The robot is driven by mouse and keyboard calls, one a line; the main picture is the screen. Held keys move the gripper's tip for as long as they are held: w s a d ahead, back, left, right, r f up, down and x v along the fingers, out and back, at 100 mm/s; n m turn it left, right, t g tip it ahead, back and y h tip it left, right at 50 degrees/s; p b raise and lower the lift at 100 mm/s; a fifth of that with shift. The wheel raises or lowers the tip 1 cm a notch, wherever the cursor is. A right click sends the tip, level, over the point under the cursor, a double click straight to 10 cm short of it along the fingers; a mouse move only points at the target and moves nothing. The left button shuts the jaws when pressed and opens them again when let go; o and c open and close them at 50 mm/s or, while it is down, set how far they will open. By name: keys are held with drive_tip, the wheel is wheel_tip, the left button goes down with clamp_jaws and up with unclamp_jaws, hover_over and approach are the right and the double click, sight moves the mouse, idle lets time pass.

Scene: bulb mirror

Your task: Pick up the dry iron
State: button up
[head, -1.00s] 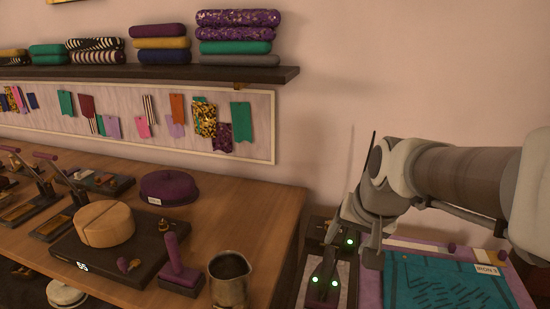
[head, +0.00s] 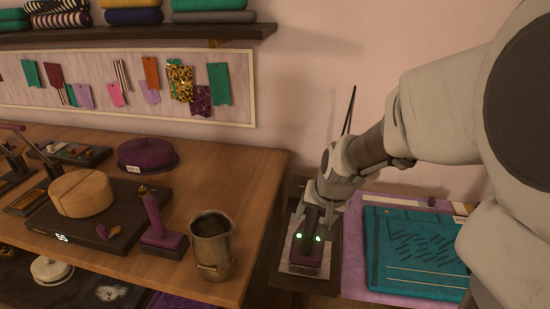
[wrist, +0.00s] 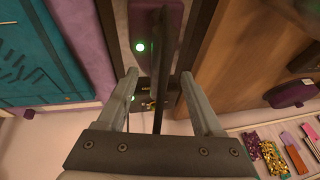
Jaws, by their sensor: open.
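The likely dry iron has a purple body (head: 306,257) and sits on a pale plate in the narrow dark stand right of the wooden table. In the wrist view, its purple body (wrist: 172,22) is at the top, with a long dark bar, apparently its handle, running down the middle. My gripper (head: 311,232) is over it in the head view and hides much of it. In the wrist view my gripper (wrist: 158,82) is open, with one finger on each side of the dark bar. I cannot tell whether either finger touches it.
The wooden table (head: 245,180) holds a metal mug (head: 212,245) near its right edge, a purple upright-handled tool (head: 160,228), a round wooden block (head: 82,193) and a purple domed item (head: 148,154). A teal panel (head: 410,240) lies right of the stand.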

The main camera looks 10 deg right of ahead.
sight(312, 219)
drive_tip(key=shift+b+x, duration=0.3)
drive_tip(key=shift+x, duration=1.65)
drive_tip(key=shift+w, duration=0.1)
clamp_jaws()
drive_tip(key=shift+r, duration=0.15)
